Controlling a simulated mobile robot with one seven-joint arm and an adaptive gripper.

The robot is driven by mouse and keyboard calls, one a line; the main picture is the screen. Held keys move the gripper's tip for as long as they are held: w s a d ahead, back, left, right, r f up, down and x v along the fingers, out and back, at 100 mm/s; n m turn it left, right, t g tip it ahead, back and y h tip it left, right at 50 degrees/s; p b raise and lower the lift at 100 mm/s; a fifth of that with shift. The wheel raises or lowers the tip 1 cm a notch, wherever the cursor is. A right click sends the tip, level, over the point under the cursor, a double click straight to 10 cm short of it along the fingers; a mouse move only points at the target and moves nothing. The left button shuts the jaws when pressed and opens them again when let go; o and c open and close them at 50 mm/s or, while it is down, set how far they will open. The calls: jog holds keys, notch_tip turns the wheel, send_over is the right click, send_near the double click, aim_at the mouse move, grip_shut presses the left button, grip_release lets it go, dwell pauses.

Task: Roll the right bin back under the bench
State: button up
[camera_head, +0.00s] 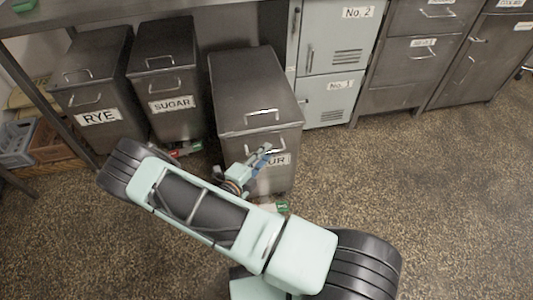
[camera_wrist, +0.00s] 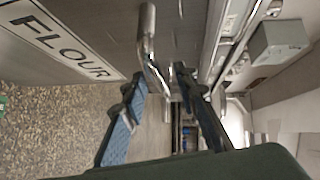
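The right bin (camera_head: 252,85) is a dark steel flour bin on the floor, its lid shut. It stands further out from the bench (camera_head: 110,8) than the rye and sugar bins. My arm and gripper partly hide its front label, and its lower front is partly hidden too. My gripper (camera_head: 262,155) is at the bin's front, by the front handle (camera_head: 282,147). In the wrist view my gripper (camera_wrist: 159,75) has its two blue-padded fingers apart. The metal handle (camera_wrist: 149,45) reaches between the fingertips; I cannot tell whether they touch it. The FLOUR label (camera_wrist: 70,40) is at left.
The sugar bin (camera_head: 165,75) and rye bin (camera_head: 95,80) stand to the left, under the bench. Lockers (camera_head: 335,55) stand close on the right. Crates (camera_head: 50,145) lie at far left. The speckled floor (camera_head: 430,200) is clear at right.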

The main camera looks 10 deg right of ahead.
jog(key=shift+w+d, duration=0.4)
grip_shut()
